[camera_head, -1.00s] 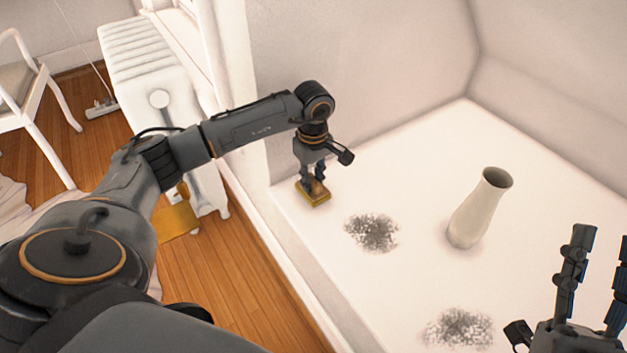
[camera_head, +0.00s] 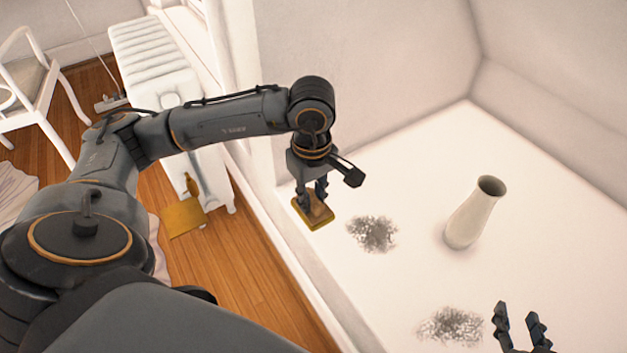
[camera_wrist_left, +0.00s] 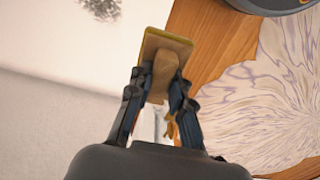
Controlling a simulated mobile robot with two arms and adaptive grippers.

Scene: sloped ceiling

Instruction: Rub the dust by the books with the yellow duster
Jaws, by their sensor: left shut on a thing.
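My left gripper (camera_head: 313,190) is shut on the wooden handle of the yellow duster (camera_head: 310,222), near the left edge of the white surface (camera_head: 430,180). The duster also shows in the left wrist view (camera_wrist_left: 152,38), gripped between the fingers (camera_wrist_left: 158,88). I cannot tell whether it touches the surface. One grey dust patch (camera_head: 373,234) lies just right of the duster, apart from it. A second dust patch (camera_head: 450,325) lies nearer, at the bottom. No books are in view. My right gripper (camera_head: 520,322) shows at the bottom right, fingers apart and empty.
A pale vase (camera_head: 474,214) stands on the white surface, right of the first dust patch. Walls close off the surface at the back and right. Left of its edge are a white radiator (camera_head: 150,60), a white chair (camera_head: 40,90) and the wooden floor (camera_head: 230,270).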

